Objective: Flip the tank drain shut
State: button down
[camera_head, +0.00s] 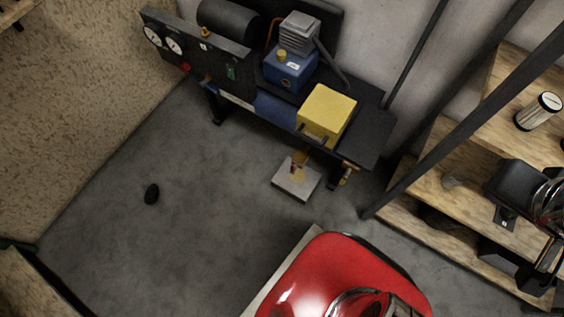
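A compressor-like machine (265,112) stands at the back, with gauges on a dark panel, a blue pump unit and a yellow box. Low under its right part is a small brass-coloured fitting with a red piece (298,162), which looks like the tank drain. It is too small to tell whether its lever is open or shut. A pale square tray or pad (296,181) lies on the floor beneath it. I cannot make out my gripper. A black and chrome assembly at the right edge is cut off, and I cannot tell what it is.
Wooden shelves (458,190) with a jar (538,111) stand on the right, behind dark slanting bars (460,125). Grey floor (210,230) is clear in front of the machine. My red body shows at the bottom.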

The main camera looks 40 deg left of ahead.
aim_at(293, 168)
jog(key=u, duration=3.4)
jog(key=i, duration=1)
